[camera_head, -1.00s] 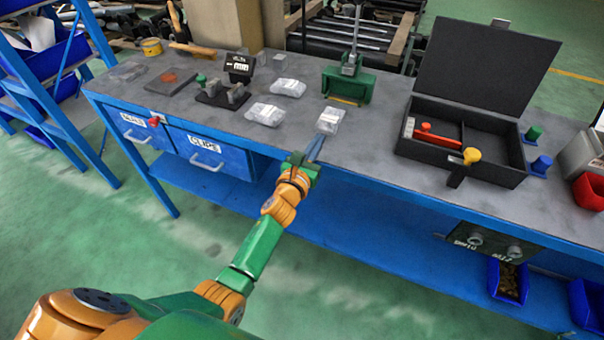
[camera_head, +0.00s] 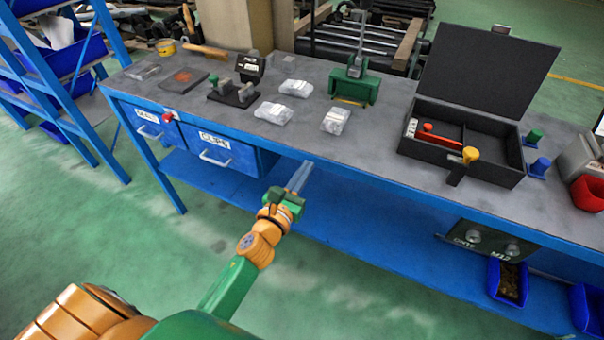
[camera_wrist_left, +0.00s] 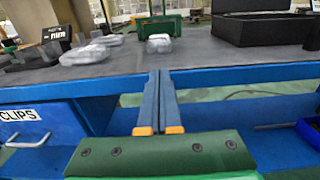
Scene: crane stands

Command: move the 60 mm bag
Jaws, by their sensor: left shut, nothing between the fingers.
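Three clear bags with pale labels lie on the grey bench top: one at the back (camera_head: 296,88), one at the front left (camera_head: 273,112) and one at the right (camera_head: 336,120). Their size marks are too small to read, so I cannot tell which is the 60 mm one. My left gripper (camera_head: 299,177) is shut and empty, in front of the bench edge and short of the bags. In the left wrist view its blue fingers (camera_wrist_left: 158,100) are together, and the right bag (camera_wrist_left: 159,43) lies beyond their tips. My right gripper is not in view.
A green device (camera_head: 354,86) stands behind the right bag. An open black case (camera_head: 459,150) holding red and yellow tools stands to the right. A black block stand (camera_head: 233,94) is at left. The bench's blue front edge (camera_head: 380,176) lies near my gripper.

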